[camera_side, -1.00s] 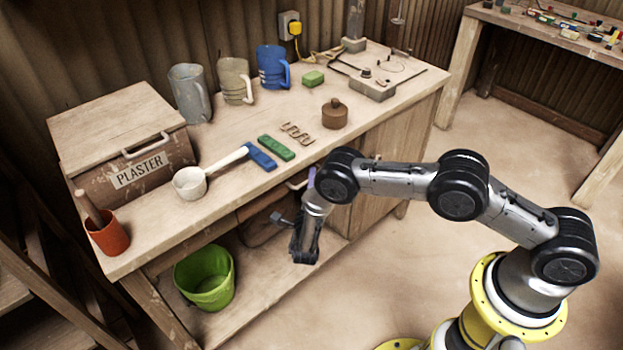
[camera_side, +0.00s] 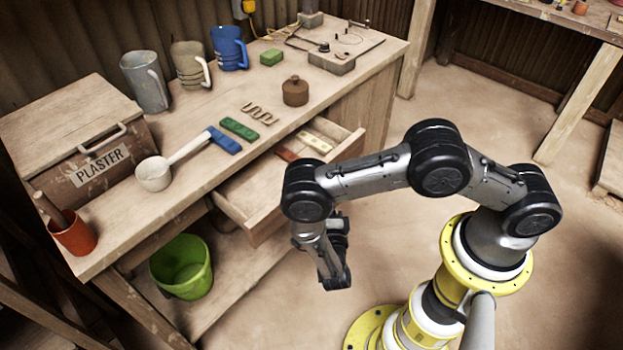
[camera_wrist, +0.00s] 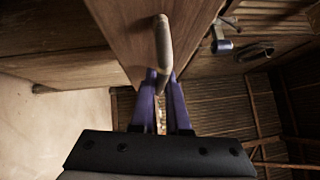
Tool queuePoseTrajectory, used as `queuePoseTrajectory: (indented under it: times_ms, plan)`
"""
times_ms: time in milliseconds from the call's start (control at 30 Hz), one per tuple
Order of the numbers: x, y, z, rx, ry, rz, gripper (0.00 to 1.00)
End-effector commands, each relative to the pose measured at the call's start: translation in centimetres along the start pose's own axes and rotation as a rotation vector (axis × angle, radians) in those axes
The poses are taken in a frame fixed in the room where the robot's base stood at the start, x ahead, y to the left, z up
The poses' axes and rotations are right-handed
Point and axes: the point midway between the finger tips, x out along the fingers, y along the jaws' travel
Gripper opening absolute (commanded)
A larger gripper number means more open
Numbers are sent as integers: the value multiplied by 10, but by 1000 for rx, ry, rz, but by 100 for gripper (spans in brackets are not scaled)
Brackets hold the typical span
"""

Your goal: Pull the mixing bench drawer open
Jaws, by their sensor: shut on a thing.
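The mixing bench drawer (camera_side: 243,190) stands pulled well out of the bench (camera_side: 205,110) in the side view. Its inside shows, with a reddish-brown bar (camera_side: 286,153) and a pale bar (camera_side: 316,143) in it. In the wrist view the drawer's wooden front (camera_wrist: 122,32) is close, with a pale bar handle (camera_wrist: 163,38) on it. My gripper (camera_wrist: 164,82) has its purple fingers shut on the near end of the handle. In the side view my arm's joint hides the handle and fingertips.
A green bucket (camera_side: 182,268) sits on the shelf below. Floor (camera_side: 440,100) right of the bench is clear.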

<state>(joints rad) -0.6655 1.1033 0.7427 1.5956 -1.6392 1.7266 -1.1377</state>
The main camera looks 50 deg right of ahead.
Motion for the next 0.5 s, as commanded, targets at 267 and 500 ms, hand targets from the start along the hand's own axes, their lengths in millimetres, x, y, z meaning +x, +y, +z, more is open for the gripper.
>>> queuePoseTrajectory:
  times_ms: [267, 500]
  plan:
    - [-14, -4, -13, 2, -3, 1, 0]
    - [-15, -4, -14, 3, -2, 1, 0]
